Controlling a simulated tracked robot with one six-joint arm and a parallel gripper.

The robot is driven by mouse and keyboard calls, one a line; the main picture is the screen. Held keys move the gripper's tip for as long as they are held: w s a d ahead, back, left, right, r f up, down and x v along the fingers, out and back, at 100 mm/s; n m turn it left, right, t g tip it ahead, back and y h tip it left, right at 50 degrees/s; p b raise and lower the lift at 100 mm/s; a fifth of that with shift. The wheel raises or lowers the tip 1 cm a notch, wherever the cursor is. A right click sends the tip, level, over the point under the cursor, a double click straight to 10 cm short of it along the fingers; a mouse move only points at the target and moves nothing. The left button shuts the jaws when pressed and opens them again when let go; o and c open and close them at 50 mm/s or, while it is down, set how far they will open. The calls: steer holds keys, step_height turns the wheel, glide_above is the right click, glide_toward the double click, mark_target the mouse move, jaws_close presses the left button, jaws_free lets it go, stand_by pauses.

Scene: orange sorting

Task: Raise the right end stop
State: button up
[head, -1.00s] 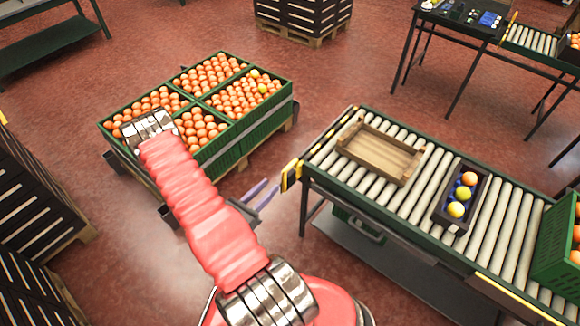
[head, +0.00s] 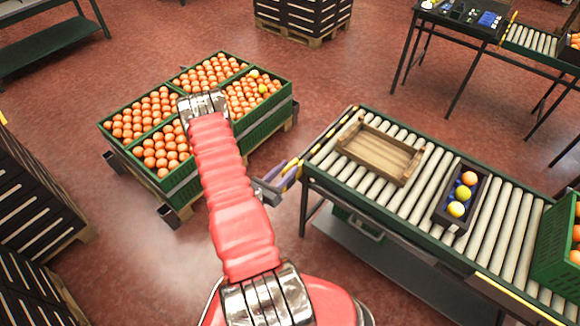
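A yellow-and-black end stop (head: 290,179) sits at the left end of the near roller conveyor, low beside its corner. My gripper (head: 287,172) is right at this stop, its purplish fingers overlapping it in the picture. I cannot tell whether the fingers touch the stop or are closed on it. My red arm reaches up from the bottom of the view, and the gripper shows to the right of it. Part of the stop is hidden by the fingers.
The near conveyor (head: 415,200) carries an empty wooden tray (head: 380,153), a small dark box (head: 447,218) with several balls, and a green crate (head: 556,250) at the right. Green crates of oranges (head: 190,180) stand on a pallet left. Red floor lies between.

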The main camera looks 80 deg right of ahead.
steer(key=shift+x, duration=1.05)
steer(key=shift+c, duration=0.4)
jaws_close()
